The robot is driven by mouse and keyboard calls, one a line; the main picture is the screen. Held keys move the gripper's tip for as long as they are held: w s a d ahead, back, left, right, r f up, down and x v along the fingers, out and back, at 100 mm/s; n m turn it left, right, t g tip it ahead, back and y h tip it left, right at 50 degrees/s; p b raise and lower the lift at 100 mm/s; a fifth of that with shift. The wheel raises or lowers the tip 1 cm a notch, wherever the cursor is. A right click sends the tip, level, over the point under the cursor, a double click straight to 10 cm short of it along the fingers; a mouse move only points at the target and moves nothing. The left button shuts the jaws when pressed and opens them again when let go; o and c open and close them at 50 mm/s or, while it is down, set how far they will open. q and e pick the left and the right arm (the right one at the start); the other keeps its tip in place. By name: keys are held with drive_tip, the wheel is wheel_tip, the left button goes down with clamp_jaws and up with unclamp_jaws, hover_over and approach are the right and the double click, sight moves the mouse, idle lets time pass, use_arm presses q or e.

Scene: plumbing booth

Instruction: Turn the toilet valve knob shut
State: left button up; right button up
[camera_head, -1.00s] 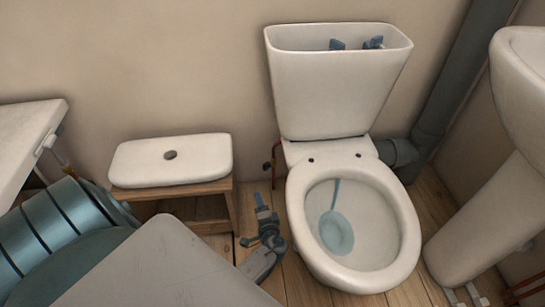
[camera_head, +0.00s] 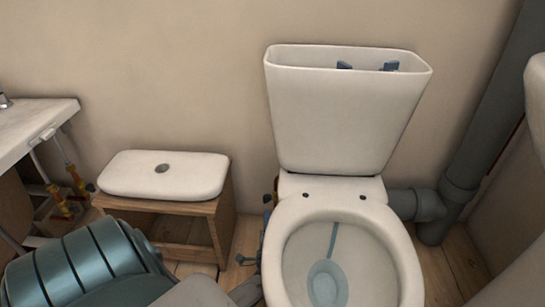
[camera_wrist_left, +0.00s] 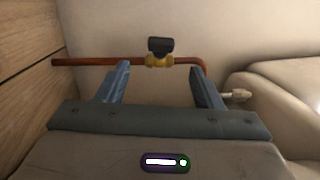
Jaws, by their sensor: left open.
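The toilet valve shows in the left wrist view as a brass body with a black knob (camera_wrist_left: 160,45) on top, set on a horizontal copper pipe (camera_wrist_left: 100,62). The pipe bends down at its right end. My left gripper (camera_wrist_left: 160,75) is open, with its two blue-grey fingers apart on either side of the valve in the picture; the valve appears beyond the fingertips and untouched. In the head view my left gripper (camera_head: 264,232) is partly visible beside the toilet's left side, and the valve is mostly hidden there. My right gripper is not in view.
The toilet (camera_head: 345,215), its lidless cistern (camera_head: 345,115) and a grey waste pipe (camera_head: 440,200) stand right of my left gripper. A wooden stool (camera_head: 225,215) bearing the cistern lid (camera_head: 163,175) stands to the left. A basin edge (camera_head: 538,95) is at far right.

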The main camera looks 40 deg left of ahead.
sight(266, 201)
use_arm(q)
drive_tip(key=b+x, duration=0.2)
drive_tip(key=x, duration=0.7)
drive_tip(key=shift+w+a, duration=0.1)
drive_tip(key=shift+a, duration=0.1)
drive_tip(key=shift+w+a+r, duration=0.15)
drive_tip(key=shift+w+a, duration=0.3)
